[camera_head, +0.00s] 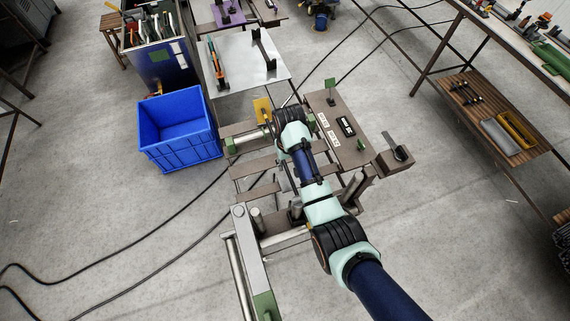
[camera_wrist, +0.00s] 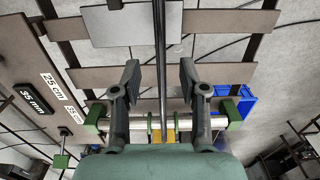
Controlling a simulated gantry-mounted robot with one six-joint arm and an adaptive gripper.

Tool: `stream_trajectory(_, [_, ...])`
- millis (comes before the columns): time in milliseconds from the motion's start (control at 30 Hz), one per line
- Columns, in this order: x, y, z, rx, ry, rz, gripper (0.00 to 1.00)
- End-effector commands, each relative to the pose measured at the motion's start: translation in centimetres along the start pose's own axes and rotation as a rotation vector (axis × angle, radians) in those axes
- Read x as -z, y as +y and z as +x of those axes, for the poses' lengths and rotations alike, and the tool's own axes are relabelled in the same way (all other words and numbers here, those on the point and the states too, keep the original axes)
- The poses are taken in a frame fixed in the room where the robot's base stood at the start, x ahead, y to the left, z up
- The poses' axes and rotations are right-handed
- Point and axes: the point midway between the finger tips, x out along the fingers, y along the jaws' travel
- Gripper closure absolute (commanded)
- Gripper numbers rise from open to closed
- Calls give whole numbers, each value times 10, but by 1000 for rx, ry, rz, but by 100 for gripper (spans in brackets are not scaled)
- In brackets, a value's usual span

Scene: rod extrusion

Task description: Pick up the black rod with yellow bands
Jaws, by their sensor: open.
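A long, thin dark rod (camera_wrist: 161,55) runs up the middle of the wrist view, between my two fingers. I see no clear yellow bands on it there, so I cannot tell if it is the named rod. Its lower end is hidden near a silver cross roller with green end blocks (camera_wrist: 136,123). My gripper (camera_wrist: 160,78) is open, one finger on each side of the rod, with gaps on both sides. In the head view my arm hides most of this area, and the rod is not clear there.
A brown machine panel with labels (camera_head: 345,125) stands right of my gripper. The yellow plate (camera_head: 262,109) and roller (camera_head: 249,137) are close on the left. A blue crate (camera_head: 180,148) sits on the floor, left; a silver table (camera_head: 240,75) holds dark racks behind.

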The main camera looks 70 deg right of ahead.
Motion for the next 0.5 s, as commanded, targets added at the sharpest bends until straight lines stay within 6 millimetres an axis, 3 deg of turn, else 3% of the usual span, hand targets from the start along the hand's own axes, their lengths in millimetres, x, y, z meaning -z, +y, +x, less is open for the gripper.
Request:
stream_trajectory(200, [-3,-1,38,0,-4,0,57])
stream_trajectory(467, [-2,-1,42,0,-1,-1,57])
stream_trajectory(500, [-2,-1,42,0,-1,-1,62])
